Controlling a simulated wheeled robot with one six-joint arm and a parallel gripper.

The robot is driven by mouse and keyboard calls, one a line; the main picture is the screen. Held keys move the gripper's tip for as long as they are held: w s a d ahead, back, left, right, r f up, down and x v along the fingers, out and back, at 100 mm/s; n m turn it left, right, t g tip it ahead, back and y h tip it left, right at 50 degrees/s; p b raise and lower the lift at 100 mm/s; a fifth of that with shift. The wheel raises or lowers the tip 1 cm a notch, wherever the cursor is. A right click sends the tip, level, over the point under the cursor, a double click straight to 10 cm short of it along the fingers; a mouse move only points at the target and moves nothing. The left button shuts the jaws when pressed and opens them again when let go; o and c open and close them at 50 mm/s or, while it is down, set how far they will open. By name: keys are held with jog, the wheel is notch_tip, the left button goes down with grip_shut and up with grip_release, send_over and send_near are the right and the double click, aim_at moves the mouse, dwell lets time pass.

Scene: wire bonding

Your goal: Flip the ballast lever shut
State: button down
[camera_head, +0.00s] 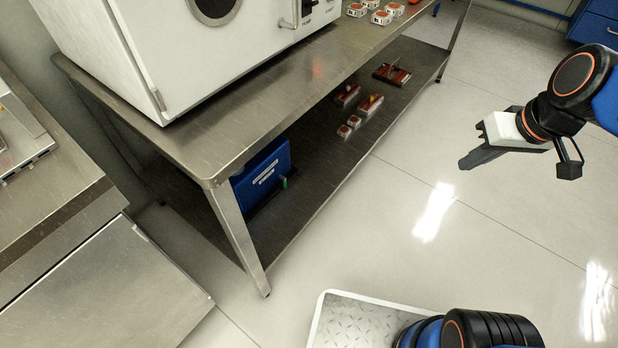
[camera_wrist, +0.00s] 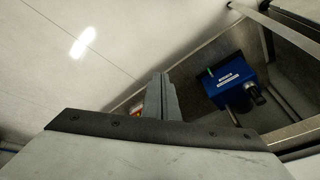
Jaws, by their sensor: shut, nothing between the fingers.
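A blue box (camera_head: 262,170) with white label strips stands on the lower shelf of the steel table, near its left end. A small green-tipped piece (camera_head: 284,183), which may be the ballast lever, shows at the box's right side; its position is too small to tell. In the wrist view the blue box (camera_wrist: 232,82) is right of my fingers, with a green tip (camera_wrist: 210,71) on its upper left edge and a dark round fitting on its right. My gripper (camera_head: 468,164) is shut and empty, over open floor, well to the right of the box. Its fingers (camera_wrist: 160,80) also show in the wrist view.
The steel tabletop (camera_head: 290,90) carries a white oven-like machine (camera_head: 190,40) and overhangs the lower shelf (camera_head: 310,190). Several red and white parts (camera_head: 360,104) lie farther along that shelf. A table leg (camera_head: 240,240) stands at the near corner. Open floor lies between table and gripper.

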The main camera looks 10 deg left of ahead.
jog(key=w+a+f+n+g+y, duration=0.25)
jog(key=w+a+f, duration=0.35)
jog(key=w+a, duration=0.35)
jog(key=w+a+f+n+g+y, duration=0.1)
jog(key=w+a+f+n, duration=0.2)
jog(key=w+a+f, duration=0.55)
jog(key=w+a+f+n, duration=0.1)
jog(key=w+a+f, duration=0.2)
jog(key=a+f, duration=0.6)
jog(key=w+a+f+n+g+y, duration=0.1)
jog(key=w+a+f, duration=0.2)
jog(key=a+f, duration=0.7)
jog(key=shift+w+f+n, duration=0.3)
jog(key=shift+f+n, duration=0.05)
jog(key=shift+f, duration=2.55)
